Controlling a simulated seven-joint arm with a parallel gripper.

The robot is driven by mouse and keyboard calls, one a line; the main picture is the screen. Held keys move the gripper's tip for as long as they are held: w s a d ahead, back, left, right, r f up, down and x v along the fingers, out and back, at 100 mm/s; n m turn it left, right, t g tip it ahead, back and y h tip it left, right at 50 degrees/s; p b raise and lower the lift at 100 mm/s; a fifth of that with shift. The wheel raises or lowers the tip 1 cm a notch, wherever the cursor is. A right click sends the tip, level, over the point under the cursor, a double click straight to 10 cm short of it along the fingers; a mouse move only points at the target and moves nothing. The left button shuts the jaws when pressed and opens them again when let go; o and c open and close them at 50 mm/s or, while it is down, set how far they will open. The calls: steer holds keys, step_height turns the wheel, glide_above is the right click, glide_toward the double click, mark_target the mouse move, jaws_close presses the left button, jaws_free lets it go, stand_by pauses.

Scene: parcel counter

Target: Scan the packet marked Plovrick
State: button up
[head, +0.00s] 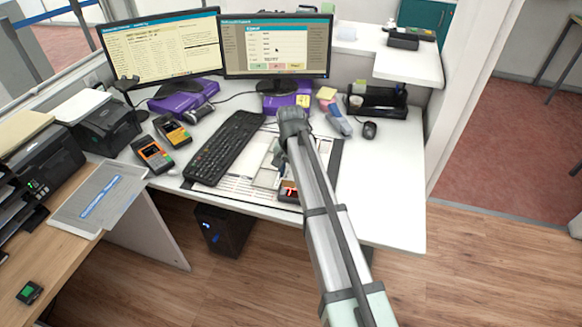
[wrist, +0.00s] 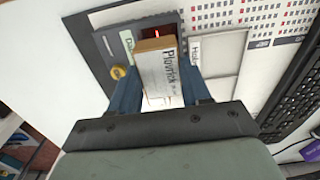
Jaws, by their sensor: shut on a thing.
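The packet marked Plovrick (wrist: 155,78) is a small box with a white printed face and a brown edge. In the wrist view my gripper (wrist: 163,92) is shut on it, with a blue finger on each side. The packet's far edge is over or just in front of a dark scanner unit (wrist: 106,44) with a green label, a yellow button and a red light. I cannot tell whether they touch. In the head view the scanner (head: 289,191) shows its red glow beside my arm, and my arm hides the packet.
A pale flat item (wrist: 217,52) with partly hidden lettering lies beside the scanner. The black keyboard (head: 225,147) is to the left in the head view. Two card terminals (head: 153,154) stand farther left. A mouse (head: 370,130) is at the right; the desk's front right is clear.

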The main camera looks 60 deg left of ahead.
stand_by(0.4)
step_height(320, 180, up, 9)
stand_by(0.9)
